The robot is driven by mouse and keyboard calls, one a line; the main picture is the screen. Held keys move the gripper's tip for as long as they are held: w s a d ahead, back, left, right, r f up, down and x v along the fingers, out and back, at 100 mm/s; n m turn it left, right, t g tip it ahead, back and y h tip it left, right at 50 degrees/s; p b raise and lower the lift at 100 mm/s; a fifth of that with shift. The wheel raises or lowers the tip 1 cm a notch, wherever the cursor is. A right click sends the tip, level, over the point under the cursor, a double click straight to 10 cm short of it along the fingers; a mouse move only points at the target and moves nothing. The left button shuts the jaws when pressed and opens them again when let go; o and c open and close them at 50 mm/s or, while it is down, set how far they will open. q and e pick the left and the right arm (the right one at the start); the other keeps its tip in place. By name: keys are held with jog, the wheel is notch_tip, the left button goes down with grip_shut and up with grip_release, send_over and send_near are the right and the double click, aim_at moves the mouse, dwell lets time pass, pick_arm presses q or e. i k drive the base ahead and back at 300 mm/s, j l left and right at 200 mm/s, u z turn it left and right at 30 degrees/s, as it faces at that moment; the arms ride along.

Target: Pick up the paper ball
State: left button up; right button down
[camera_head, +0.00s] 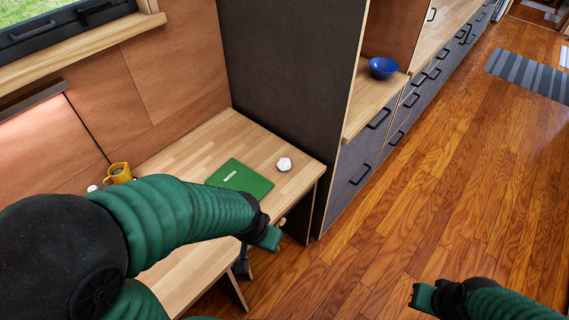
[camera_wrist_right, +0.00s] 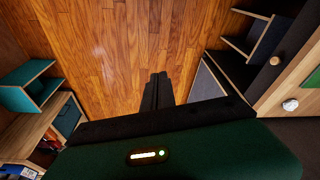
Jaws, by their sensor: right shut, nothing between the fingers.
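The paper ball (camera_head: 284,164) is a small white crumpled lump on the wooden desk (camera_head: 210,148), near its right end. It also shows at the right edge of the right wrist view (camera_wrist_right: 290,105). My left gripper (camera_head: 268,238) is in front of the desk's near edge, nearer to me than the ball and apart from it; its finger gap is not clear. My right gripper (camera_head: 424,296) is over the floor at the lower right, well away from the ball. In the right wrist view its fingers (camera_wrist_right: 156,90) are together and empty.
A yellow mug (camera_head: 119,173) stands farther left, partly behind my left arm. A dark panel (camera_head: 290,75) rises behind the desk. A blue bowl (camera_head: 383,68) sits on the counter.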

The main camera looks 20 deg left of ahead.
aim_at(283, 165)
jog(key=u, duration=0.5)
jog(key=i+u, duration=0.1)
jog(key=u, duration=0.35)
jog(key=l+u, duration=0.1)
jog(key=u, duration=0.9)
jog(key=l+u, duration=0.15)
jog(key=u, duration=0.3)
jog(key=l+u, duration=0.4)
jog(key=k+l+u, duration=0.1)
jog(key=l+u, duration=0.3)
jog(key=k+l+u, duration=0.1)
jog(key=l+u, duration=0.35)
jog(key=k+l+u, duration=0.2)
jog(key=l+u, duration=0.2)
jog(key=k+l, duration=0.35)
jog(key=k+l+u, duration=0.1)
jog(key=k+l, duration=0.25)
jog(key=l, duration=0.2)
